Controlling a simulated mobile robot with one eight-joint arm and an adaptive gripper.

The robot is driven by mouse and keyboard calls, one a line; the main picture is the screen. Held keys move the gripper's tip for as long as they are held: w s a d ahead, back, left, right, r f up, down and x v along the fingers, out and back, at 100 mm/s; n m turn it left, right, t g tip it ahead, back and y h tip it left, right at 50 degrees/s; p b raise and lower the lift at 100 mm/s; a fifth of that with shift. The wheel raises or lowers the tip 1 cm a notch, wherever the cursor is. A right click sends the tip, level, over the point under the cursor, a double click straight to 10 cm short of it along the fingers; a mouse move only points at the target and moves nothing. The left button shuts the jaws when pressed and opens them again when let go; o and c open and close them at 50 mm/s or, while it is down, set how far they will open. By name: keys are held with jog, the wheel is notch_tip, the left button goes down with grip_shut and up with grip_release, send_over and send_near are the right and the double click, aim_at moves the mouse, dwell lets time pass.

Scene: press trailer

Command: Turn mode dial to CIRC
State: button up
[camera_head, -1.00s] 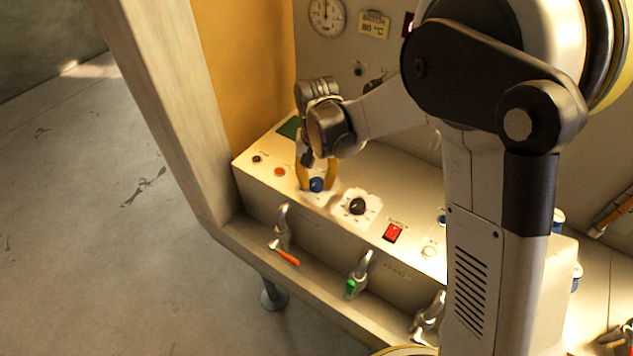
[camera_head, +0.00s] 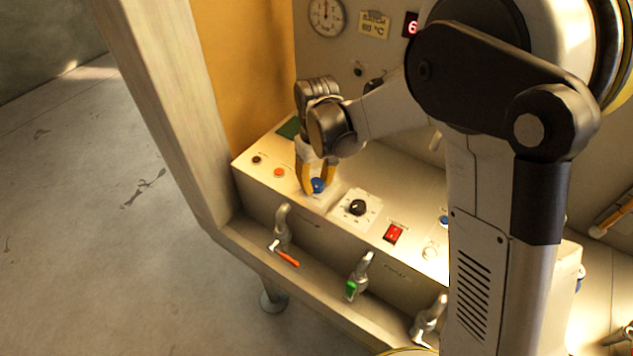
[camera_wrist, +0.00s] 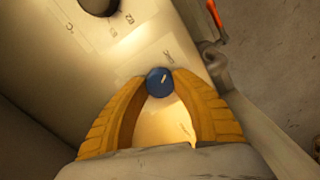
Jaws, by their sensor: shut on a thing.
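A small blue dial (camera_head: 318,185) with a pale pointer mark sits on the sloped cream panel (camera_head: 375,171), left of a black knob with a printed scale. My gripper (camera_head: 316,183) reaches down to it with two yellow fingers. In the wrist view, the blue dial (camera_wrist: 159,82) lies between the fingertips of my gripper (camera_wrist: 160,84), which are shut on it from both sides. Its pointer slants up to the right in that view. The lettering around the dial is too small or hidden to read.
The black knob (camera_head: 357,207) stands close to the right, with a red rocker switch (camera_head: 394,233) beyond it. Valves with an orange handle (camera_head: 286,257) and a green handle (camera_head: 351,290) stick out below the panel's front edge.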

aim_at(316, 183)
dwell(0.4)
jog(key=o, duration=1.2)
jog(key=shift+o, duration=0.2)
notch_tip(316, 183, up, 12)
